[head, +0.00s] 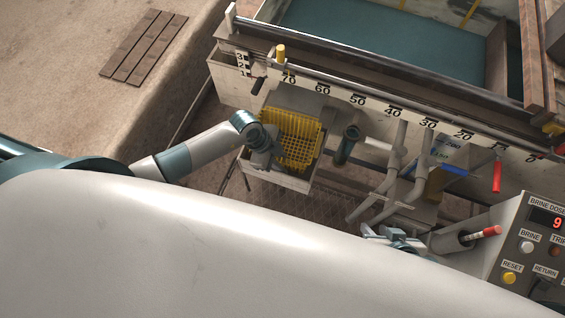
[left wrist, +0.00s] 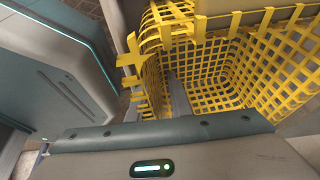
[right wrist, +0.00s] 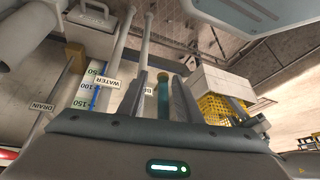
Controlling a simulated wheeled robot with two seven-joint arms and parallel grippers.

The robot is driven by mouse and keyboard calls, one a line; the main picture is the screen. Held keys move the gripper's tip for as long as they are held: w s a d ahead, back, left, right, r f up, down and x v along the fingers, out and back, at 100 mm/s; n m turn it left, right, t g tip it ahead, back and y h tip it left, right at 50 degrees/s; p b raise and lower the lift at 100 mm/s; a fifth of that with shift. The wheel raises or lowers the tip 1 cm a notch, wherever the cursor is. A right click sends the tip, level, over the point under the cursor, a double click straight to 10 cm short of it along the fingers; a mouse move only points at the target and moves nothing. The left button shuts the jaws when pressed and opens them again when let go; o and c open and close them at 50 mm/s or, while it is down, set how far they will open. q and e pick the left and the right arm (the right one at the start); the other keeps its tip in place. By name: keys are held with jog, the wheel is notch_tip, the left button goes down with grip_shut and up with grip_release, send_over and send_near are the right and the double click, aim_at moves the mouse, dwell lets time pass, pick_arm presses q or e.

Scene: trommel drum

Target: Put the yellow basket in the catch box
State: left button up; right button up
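The yellow basket (head: 301,139), an open lattice, is under a grey panel beside the tank. It overlaps the opening of a pale box (head: 277,175), likely the catch box; how deep it sits is unclear. My left gripper (head: 265,148) is at the basket's left side. In the left wrist view the basket (left wrist: 225,75) fills the upper right, and its near wall runs by the fingers; whether they press on it is unclear. In the right wrist view the basket (right wrist: 218,107) appears against the pale box (right wrist: 222,80). My right gripper (head: 396,238) is open and empty, by the pipes.
A dark green cylinder (head: 347,146) stands right of the basket. Grey pipes (head: 398,165) and a red handle (head: 497,176) are further right. The long tank rail (head: 370,88) with a number scale runs behind. A control panel (head: 530,240) is at the lower right.

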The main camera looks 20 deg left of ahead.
pick_arm(q)
jog(key=shift+s+f, duration=0.2)
jog(key=shift+s, duration=0.15)
pick_arm(e)
jog(key=shift+w, duration=0.1)
